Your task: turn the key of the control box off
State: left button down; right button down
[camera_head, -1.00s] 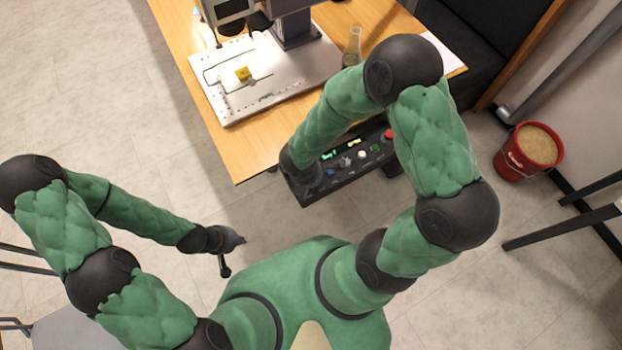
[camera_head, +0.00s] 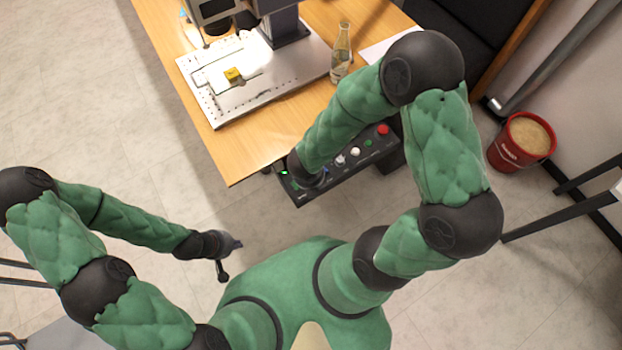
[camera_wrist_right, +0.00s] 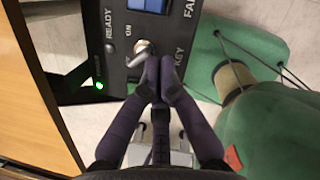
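The dark control box (camera_head: 335,183) stands at the table's front edge, with a red button, a white button and other buttons along its top. My right wrist covers its left part in the head view. In the right wrist view, the silver key switch (camera_wrist_right: 141,47) lies between the printed words ON and KEY. My right gripper (camera_wrist_right: 161,72) has its fingertips together right at the key. Whether the key is pinched between them or beside them I cannot tell. My left gripper (camera_head: 226,258) hangs over the floor, away from the box, too small to read.
A red bucket (camera_head: 508,148) stands at the right. A green light (camera_wrist_right: 99,86) glows on the box. Floor is open at left.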

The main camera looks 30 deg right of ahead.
jog(key=shift+w+d+r, duration=0.1)
jog(key=shift+w+d, duration=0.05)
jog(key=shift+w, duration=0.15)
dwell(0.4)
